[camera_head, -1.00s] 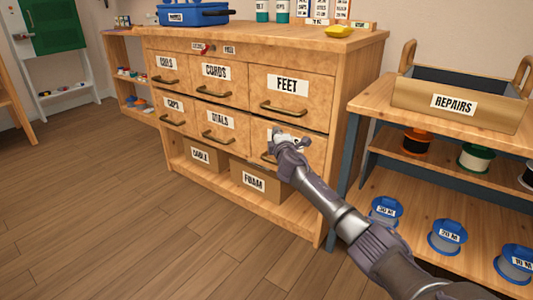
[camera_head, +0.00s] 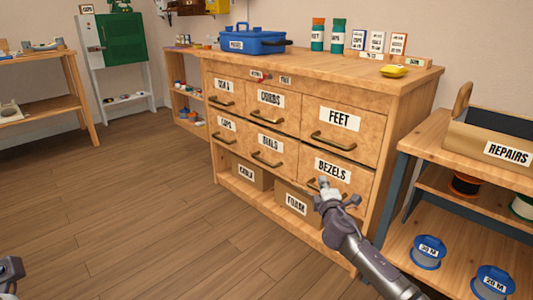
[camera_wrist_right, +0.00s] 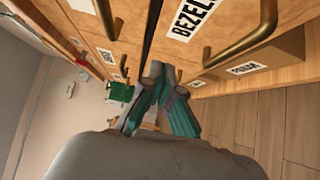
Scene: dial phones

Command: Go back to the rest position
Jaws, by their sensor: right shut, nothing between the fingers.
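My right gripper (camera_head: 332,192) is shut and empty. It is in front of the lower right drawer labelled BEZELS (camera_head: 350,176) and hides part of its brass handle. Whether it touches the handle cannot be told from the head view. In the right wrist view, the fingers (camera_wrist_right: 165,86) are together, with a brass handle (camera_wrist_right: 243,38) to their right and the BEZELS label above. A grey part of my left arm or gripper (camera_head: 11,270) shows at the lower left edge; its fingers cannot be made out.
The wooden drawer cabinet (camera_head: 412,105) carries a blue toolbox (camera_head: 250,42) and a yellow object (camera_head: 394,71). Boxes stand on its bottom shelf. At right, a bench holds the REPAIRS crate (camera_head: 470,140) above spools, including a blue one (camera_head: 427,250). The floor (camera_head: 150,220) is clear.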

